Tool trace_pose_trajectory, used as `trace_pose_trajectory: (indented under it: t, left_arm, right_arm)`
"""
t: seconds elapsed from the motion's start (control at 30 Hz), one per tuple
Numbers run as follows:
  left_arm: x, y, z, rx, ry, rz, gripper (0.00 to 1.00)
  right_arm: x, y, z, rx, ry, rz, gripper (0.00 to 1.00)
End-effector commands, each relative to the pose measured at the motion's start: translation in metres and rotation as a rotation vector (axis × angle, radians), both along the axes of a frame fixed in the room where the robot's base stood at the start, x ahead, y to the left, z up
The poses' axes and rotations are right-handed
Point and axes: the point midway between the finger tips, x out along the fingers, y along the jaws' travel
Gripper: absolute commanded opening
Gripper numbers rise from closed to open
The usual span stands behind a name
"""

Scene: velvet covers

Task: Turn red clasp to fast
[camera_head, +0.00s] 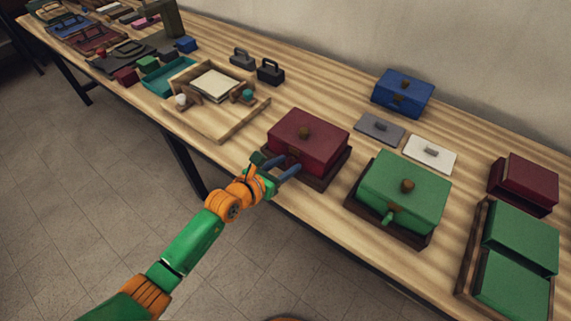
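The red velvet box (309,137) sits on a dark wooden base near the front edge of the table, with its lid down and a brown knob on top. My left gripper (283,166) is at the front face of this box, where the red clasp would be. Its two dark fingers reach toward the box front and look apart. The clasp is hidden or too small to make out between the fingers, and I cannot tell whether they touch it. My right gripper is not in view.
A green box (404,190) with a green clasp (389,217) stands to the right. A blue box (402,92), grey plate (380,128) and white plate (430,152) lie behind. A wooden tray (213,122) is at left. Floor is clear in front.

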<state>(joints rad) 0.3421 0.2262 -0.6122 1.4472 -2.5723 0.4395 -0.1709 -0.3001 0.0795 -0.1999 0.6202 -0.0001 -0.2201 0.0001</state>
Motion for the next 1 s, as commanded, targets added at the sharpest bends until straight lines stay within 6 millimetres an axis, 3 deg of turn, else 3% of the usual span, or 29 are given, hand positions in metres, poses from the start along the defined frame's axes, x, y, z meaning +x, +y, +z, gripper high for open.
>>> trace_pose_trajectory:
  t: [0.17, 0.6, 1.0]
  left_arm:
    - [-0.002, 0.002, 0.001, 0.000, 0.001, 0.000, 0.47]
    - [-0.051, 0.039, 0.026, 0.001, 0.001, 0.000, 0.47]
    - [-0.052, 0.039, 0.027, 0.000, 0.000, 0.000, 0.47]
  right_arm:
    - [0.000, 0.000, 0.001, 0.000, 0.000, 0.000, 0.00]
    - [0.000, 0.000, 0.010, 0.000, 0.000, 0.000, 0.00]
    - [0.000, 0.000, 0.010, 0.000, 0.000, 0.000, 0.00]
